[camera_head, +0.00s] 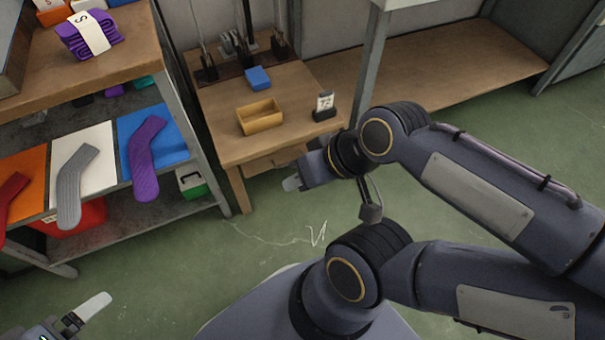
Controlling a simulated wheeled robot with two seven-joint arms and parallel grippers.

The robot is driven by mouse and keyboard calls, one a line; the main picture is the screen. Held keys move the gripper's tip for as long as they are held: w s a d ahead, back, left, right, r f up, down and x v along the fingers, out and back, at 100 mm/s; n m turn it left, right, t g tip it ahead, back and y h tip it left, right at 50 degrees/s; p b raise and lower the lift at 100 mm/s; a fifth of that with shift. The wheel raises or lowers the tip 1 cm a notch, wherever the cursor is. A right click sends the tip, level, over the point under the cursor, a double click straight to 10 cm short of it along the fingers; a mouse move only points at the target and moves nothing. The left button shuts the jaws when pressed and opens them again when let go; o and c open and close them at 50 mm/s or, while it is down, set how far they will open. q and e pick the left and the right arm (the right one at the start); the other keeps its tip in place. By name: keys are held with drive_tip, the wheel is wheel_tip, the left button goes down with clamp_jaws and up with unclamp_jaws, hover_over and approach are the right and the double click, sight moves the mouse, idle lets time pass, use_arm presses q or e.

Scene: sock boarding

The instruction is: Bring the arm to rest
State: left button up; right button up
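My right gripper (292,184) is in front of the small wooden table, over the green floor, with its pale fingertip pointing left. It holds nothing that I can see, and its finger gap is not clear. My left gripper (92,306) shows only partly at the bottom left corner, with one pale finger over the floor. A purple sock (145,158) lies on a blue board, a grey sock (73,184) on a white board and a red sock (10,195) on an orange board, all on the left shelf. Both grippers are apart from them.
The shelf's wooden top (130,50) carries a banded purple bundle (90,35). The wooden table (225,148) holds a yellow tray (260,117), a blue block (257,78) and a small card holder (325,107). A long low bench (450,65) stands behind. Green floor is free between.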

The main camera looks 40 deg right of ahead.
drive_tip(key=shift+r, duration=0.1)
wheel_tip(320, 180, up, 32)
drive_tip(key=p, duration=3.2)
